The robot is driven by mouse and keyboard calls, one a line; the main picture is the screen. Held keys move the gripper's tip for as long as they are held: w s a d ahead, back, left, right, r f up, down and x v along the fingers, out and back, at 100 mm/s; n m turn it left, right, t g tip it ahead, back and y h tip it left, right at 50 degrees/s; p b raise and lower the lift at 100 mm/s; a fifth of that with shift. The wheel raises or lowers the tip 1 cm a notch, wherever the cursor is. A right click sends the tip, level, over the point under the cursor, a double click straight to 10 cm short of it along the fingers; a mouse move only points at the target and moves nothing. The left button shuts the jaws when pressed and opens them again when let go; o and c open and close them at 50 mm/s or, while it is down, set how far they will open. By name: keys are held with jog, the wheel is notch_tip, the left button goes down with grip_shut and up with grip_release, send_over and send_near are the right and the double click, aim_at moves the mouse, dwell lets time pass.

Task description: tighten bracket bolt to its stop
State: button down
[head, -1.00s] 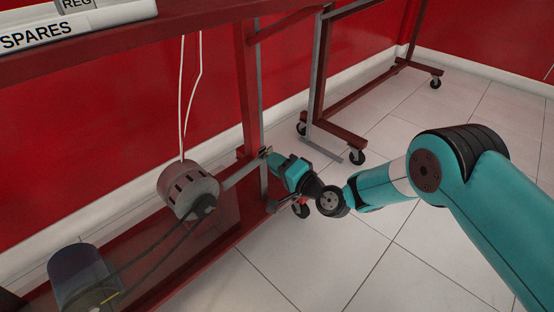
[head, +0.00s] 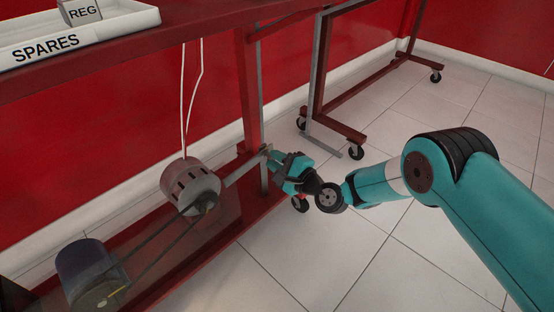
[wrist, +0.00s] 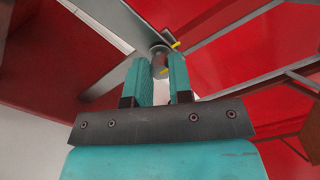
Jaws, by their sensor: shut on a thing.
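The bracket bolt (wrist: 160,62) shows in the wrist view as a grey round head with yellow marks, between the tips of my gripper (wrist: 161,78). The two teal fingers are shut on it. In the head view my gripper (head: 270,157) reaches the bracket (head: 242,169) at the red frame post; the bolt is hidden there by the fingers. The bracket is a grey bar that runs from the post to the alternator-like unit (head: 190,186). A belt (head: 155,245) runs from this unit to a dark cylinder (head: 88,270) at lower left.
A white SPARES tray (head: 120,25) with a grey REG box (head: 82,12) stands on the red upper shelf. White wires (head: 185,100) hang down to the unit. Another red wheeled frame (head: 340,135) stands behind. The tiled floor (head: 420,250) at right is clear.

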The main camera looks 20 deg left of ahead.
jog(key=shift+s+f, duration=0.1)
dwell(0.3)
jog(key=c, duration=1)
grip_release()
jog(key=shift+d, duration=0.1)
jog(key=p+v, duration=1.7)
jog(key=p, duration=0.5)
jog(key=shift+d, duration=0.1)
